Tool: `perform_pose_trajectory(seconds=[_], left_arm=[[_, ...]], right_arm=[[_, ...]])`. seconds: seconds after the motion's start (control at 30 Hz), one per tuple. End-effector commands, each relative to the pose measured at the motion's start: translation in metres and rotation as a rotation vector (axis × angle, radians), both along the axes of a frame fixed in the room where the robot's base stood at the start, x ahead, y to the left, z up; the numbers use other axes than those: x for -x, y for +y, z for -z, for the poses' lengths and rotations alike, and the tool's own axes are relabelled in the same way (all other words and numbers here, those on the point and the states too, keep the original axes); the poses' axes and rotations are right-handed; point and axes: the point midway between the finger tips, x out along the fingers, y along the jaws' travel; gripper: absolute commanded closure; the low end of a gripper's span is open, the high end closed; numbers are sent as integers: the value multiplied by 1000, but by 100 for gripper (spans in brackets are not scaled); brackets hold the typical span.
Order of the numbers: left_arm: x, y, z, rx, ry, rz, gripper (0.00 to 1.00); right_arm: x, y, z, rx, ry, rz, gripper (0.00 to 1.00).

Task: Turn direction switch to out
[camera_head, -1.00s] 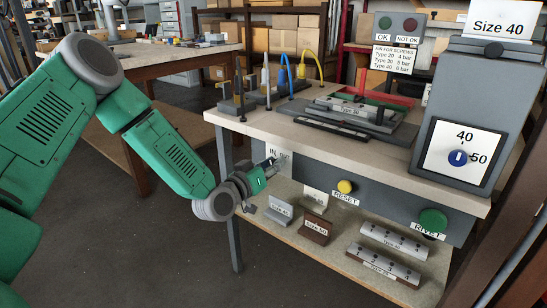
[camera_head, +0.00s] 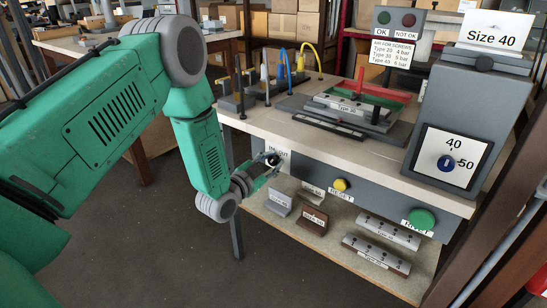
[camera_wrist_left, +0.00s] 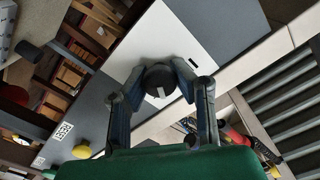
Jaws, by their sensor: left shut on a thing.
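The direction switch is a round black knob (camera_wrist_left: 157,80) with a short white mark, on a white plate (camera_wrist_left: 166,38) on the bench's front panel. In the head view the plate (camera_head: 284,155) carries IN and OUT lettering, partly covered by my gripper. My left gripper (camera_head: 270,166) comes from the left to the knob. In the left wrist view the fingers of my left gripper (camera_wrist_left: 160,84) are on both sides of the knob and closed on it. The knob's mark lies slightly tilted in that view. My right gripper is out of view.
A yellow RESET button (camera_head: 341,184) and a green RIVET button (camera_head: 421,219) sit right of the switch. A lower shelf (camera_head: 290,227) holds several labelled profiles. A grey box with a blue 40/50 dial (camera_head: 446,164) stands at the right. Floor left of the bench is free.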

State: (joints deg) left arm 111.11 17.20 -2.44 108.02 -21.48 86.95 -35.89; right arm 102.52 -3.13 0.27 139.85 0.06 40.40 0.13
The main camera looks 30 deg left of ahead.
Motion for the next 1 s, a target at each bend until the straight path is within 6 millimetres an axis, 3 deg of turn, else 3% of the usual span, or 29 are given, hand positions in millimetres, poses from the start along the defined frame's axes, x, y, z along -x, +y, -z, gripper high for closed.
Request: perform_pose_trajectory(seconds=[0.03, 0.4, 0.97, 1.0], left_arm=[[5, 0, 8, -37, 22, 1, 100], [5, 1, 8, -197, 8, 0, 100], [5, 1, 9, -223, 5, -1, 100], [5, 1, 9, -223, 5, -1, 73]], right_arm=[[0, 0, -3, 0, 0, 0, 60], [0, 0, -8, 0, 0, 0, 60], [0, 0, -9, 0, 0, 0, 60], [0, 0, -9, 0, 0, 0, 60]])
